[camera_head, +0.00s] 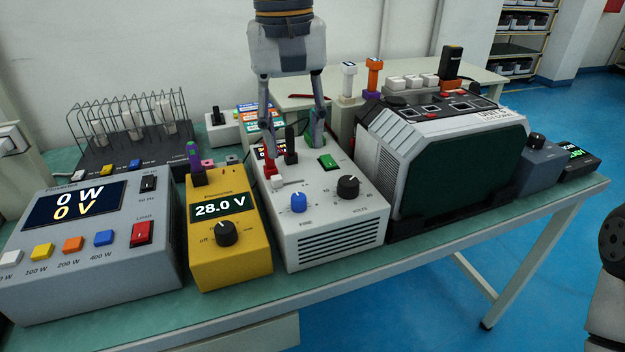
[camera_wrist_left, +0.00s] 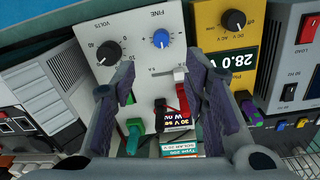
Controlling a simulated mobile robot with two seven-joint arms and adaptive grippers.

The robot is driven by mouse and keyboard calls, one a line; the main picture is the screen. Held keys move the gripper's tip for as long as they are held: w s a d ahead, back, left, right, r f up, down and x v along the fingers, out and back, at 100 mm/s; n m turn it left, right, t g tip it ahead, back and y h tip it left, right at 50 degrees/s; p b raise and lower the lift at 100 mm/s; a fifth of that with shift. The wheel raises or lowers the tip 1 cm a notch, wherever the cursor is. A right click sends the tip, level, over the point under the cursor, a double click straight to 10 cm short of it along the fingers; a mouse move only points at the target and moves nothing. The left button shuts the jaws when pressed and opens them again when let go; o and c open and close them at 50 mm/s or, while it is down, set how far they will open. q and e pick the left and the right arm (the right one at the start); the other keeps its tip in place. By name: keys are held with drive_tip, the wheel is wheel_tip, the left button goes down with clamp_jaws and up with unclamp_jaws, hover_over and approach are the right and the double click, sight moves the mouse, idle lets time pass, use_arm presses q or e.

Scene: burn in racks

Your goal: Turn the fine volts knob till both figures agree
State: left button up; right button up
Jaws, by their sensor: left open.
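The blue fine knob (camera_head: 298,202) is on the sloping face of the grey power supply (camera_head: 330,222); it also shows in the left wrist view (camera_wrist_left: 161,38). The black volts knob (camera_head: 348,187) is beside it. My left gripper (camera_head: 292,142) is open, fingers down over the back of the supply, apart from the fine knob. The supply's small display (camera_wrist_left: 178,120) shows between the fingers in the wrist view, partly hidden and hard to read. The yellow meter (camera_head: 256,262) reads 28.0 V on its display (camera_head: 219,207). My right gripper is not in view.
Red (camera_head: 270,160) and black (camera_head: 291,146) plugs stand up on the supply near the fingers, with a green switch (camera_head: 329,162) alongside. A grey load box (camera_head: 95,285) is at left. A large dark-fronted unit (camera_head: 465,165) stands close at right.

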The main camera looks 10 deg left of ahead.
sight(298, 196)
use_arm(q)
drive_tip(key=f, duration=1)
drive_tip(key=shift+s+d, duration=0.2)
drive_tip(key=shift+s, duration=0.05)
clamp_jaws()
